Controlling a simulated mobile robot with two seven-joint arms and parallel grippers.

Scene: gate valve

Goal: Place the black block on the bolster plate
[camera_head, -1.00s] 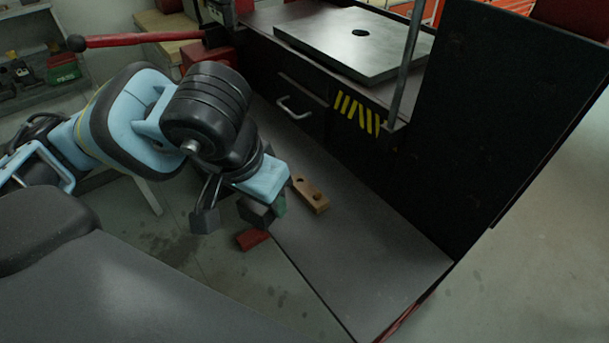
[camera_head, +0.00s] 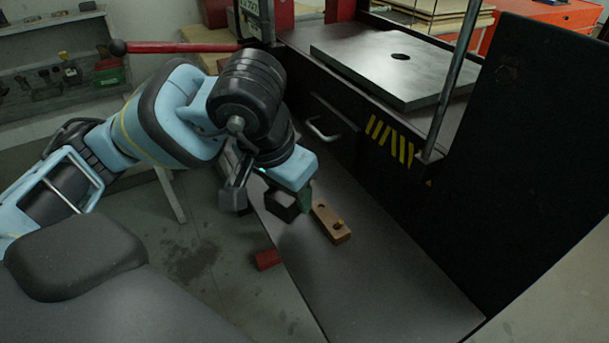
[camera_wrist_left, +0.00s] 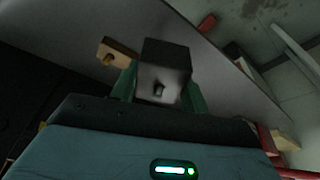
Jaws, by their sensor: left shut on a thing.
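The black block (camera_head: 283,205) is between the green fingers of my left gripper (camera_head: 292,200), which is shut on it. The gripper is above the dark lower ledge, left of a wooden block. In the left wrist view the block (camera_wrist_left: 164,68) shows a grey face with a small dark mark, with green fingers on both sides. The bolster plate (camera_head: 440,82) is a flat grey plate with a dark round hole, on the machine bed at upper right, well apart from the block. Its top is bare. My right gripper is not in view.
The wooden block with holes (camera_head: 331,222) lies on the ledge (camera_head: 390,270). A red block (camera_head: 267,260) is beside the ledge's left edge. A metal rod (camera_head: 452,85) and a tall black panel (camera_head: 545,150) stand right of the plate. A red lever (camera_head: 180,47) sticks out left.

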